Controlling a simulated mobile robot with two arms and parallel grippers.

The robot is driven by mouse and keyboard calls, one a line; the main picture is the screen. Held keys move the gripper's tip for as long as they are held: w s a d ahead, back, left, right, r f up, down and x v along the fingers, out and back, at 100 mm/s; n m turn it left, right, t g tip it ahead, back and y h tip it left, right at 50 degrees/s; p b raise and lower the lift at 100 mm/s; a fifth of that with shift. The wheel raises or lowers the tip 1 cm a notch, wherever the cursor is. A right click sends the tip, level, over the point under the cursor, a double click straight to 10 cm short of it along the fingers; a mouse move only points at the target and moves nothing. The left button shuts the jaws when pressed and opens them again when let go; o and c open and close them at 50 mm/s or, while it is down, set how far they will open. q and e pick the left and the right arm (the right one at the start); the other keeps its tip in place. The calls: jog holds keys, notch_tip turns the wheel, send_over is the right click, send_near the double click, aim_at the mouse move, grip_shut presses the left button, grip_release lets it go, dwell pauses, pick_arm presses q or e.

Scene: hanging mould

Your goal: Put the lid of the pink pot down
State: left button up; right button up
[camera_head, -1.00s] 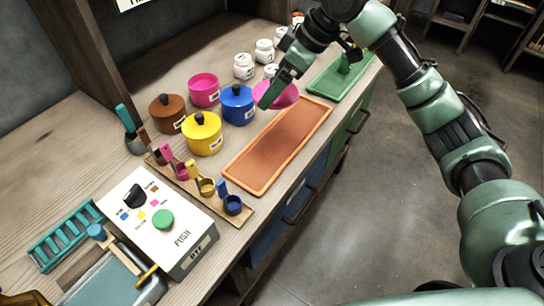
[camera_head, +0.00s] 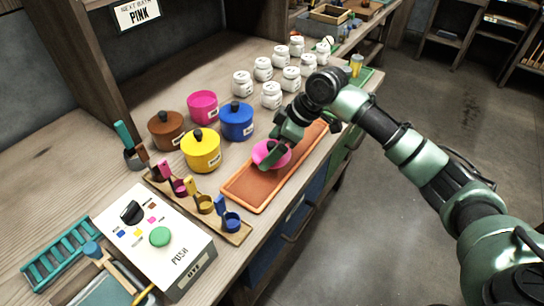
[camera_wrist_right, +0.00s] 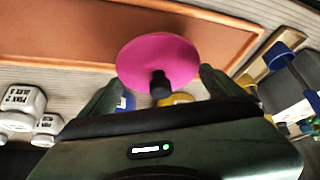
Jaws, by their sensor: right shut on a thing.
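The pink lid (camera_head: 273,155) is over the orange tray (camera_head: 241,191) in the head view. My right gripper (camera_head: 275,146) is shut on it. In the right wrist view the pink lid (camera_wrist_right: 160,57) shows as a disc, with its dark knob between the fingers of my right gripper (camera_wrist_right: 160,88). Whether the lid touches the tray cannot be told. The pink pot (camera_head: 203,106) stands without a lid behind the yellow pot (camera_head: 201,150). My left gripper is not in view.
A blue pot (camera_head: 236,121) and a brown pot (camera_head: 167,130) stand near the pink pot. Several white jars (camera_head: 272,95) stand farther back. A rack of coloured scoops (camera_head: 200,206) and a white push-button box (camera_head: 155,240) are in front. The tray's near end is bare.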

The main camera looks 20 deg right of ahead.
jog(key=shift+f, duration=2.05)
jog(key=o, duration=1)
jog(key=v, duration=1.2)
